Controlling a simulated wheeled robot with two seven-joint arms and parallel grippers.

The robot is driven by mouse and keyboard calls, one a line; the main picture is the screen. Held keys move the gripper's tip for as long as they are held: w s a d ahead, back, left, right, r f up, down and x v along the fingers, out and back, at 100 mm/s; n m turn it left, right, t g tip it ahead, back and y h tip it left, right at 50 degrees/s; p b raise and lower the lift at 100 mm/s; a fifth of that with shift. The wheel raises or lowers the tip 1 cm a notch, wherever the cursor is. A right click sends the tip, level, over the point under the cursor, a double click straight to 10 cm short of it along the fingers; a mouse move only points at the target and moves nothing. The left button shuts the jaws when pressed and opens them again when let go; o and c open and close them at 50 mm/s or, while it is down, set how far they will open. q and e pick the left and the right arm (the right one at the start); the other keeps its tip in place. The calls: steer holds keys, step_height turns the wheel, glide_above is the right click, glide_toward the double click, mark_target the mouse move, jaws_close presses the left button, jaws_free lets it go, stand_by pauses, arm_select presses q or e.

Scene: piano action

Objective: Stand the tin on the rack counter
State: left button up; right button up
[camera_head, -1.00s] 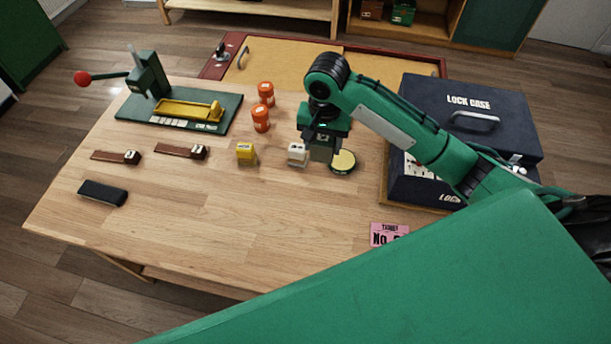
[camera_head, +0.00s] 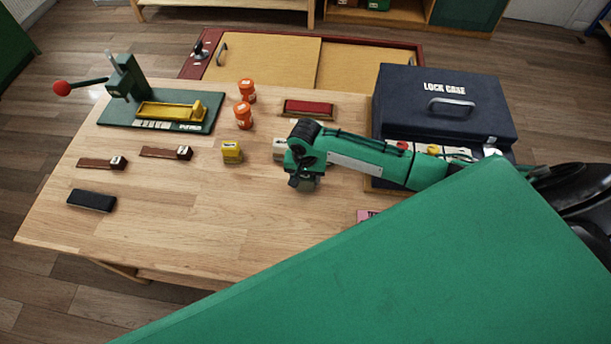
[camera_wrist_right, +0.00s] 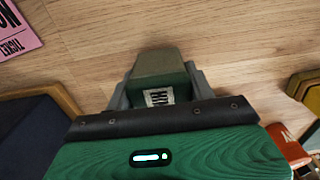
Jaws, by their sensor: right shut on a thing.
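My right gripper (camera_head: 303,184) is shut on a dark green, box-shaped thing, which seems to be the tin. In the right wrist view the tin (camera_wrist_right: 158,75) sits between the two fingers, with an olive end face and a white label with black marks. In the head view it is mostly hidden under my gripper, over the middle right of the wooden table (camera_head: 200,220). My left gripper is not in view. I cannot tell for certain which surface is the rack counter; wooden shelving (camera_head: 405,20) stands at the back.
A dark blue lock case (camera_head: 440,105) stands at the right. A white block (camera_head: 279,148) is close behind my gripper, a yellow block (camera_head: 232,153) to its left. Orange jars (camera_head: 244,115) and a red-topped block (camera_head: 308,108) stand farther back. A pink ticket (camera_head: 366,215) lies nearby.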

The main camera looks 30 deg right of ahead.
steer(key=shift+f, duration=0.15)
steer(key=o, duration=0.8)
steer(key=shift+f, duration=0.15)
steer(key=shift+c, duration=0.2)
steer(key=o, duration=0.4)
